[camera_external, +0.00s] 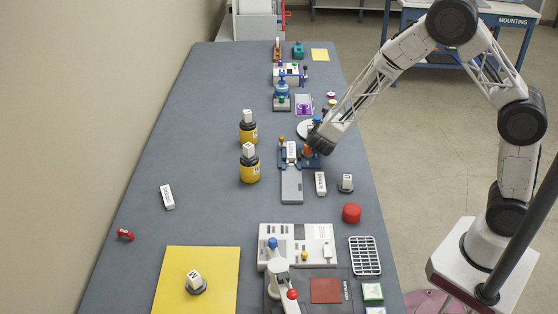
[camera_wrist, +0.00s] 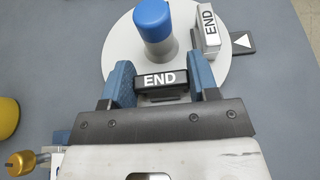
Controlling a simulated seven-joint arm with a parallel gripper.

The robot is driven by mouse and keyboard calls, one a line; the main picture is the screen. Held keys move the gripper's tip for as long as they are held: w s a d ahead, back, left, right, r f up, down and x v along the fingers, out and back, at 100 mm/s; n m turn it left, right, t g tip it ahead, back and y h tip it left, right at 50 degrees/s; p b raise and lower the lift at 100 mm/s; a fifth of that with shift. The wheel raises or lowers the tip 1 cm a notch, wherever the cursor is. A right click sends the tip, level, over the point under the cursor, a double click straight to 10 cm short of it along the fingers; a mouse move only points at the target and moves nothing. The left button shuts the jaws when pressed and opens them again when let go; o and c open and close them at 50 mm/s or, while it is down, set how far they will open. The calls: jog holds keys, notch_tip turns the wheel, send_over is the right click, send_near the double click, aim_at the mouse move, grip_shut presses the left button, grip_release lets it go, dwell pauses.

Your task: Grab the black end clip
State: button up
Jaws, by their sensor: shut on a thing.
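The black end clip (camera_wrist: 161,80), a small dark block with white END lettering, is between the two blue fingers of my gripper (camera_wrist: 160,72) in the wrist view. My gripper is shut on it, one finger at each end. The clip is at the near edge of a round pale disc (camera_wrist: 125,45); I cannot tell whether it touches the disc. A silver END clip (camera_wrist: 209,30) stands on the disc to the right. In the external view my gripper (camera_external: 316,146) is low over the table's right side, and the black clip cannot be made out there.
A blue-topped post (camera_wrist: 153,20) rises from the disc just beyond the clip. A dark plate with a white triangle (camera_wrist: 242,42) lies to the right. In the external view, yellow canisters (camera_external: 249,172) stand left of my gripper and a red cylinder (camera_external: 351,214) nearer the camera. The table's left is mostly clear.

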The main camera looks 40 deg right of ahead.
jog(key=shift+r, duration=0.1)
jog(key=shift+r, duration=0.75)
notch_tip(320, 180, up, 2)
jog(key=shift+r, duration=0.1)
jog(key=s, duration=0.5)
jog(key=s+d, duration=0.1)
jog(key=s, duration=0.4)
jog(key=s+r, duration=0.1)
jog(key=s, duration=0.5)
jog(key=shift+d, duration=0.35)
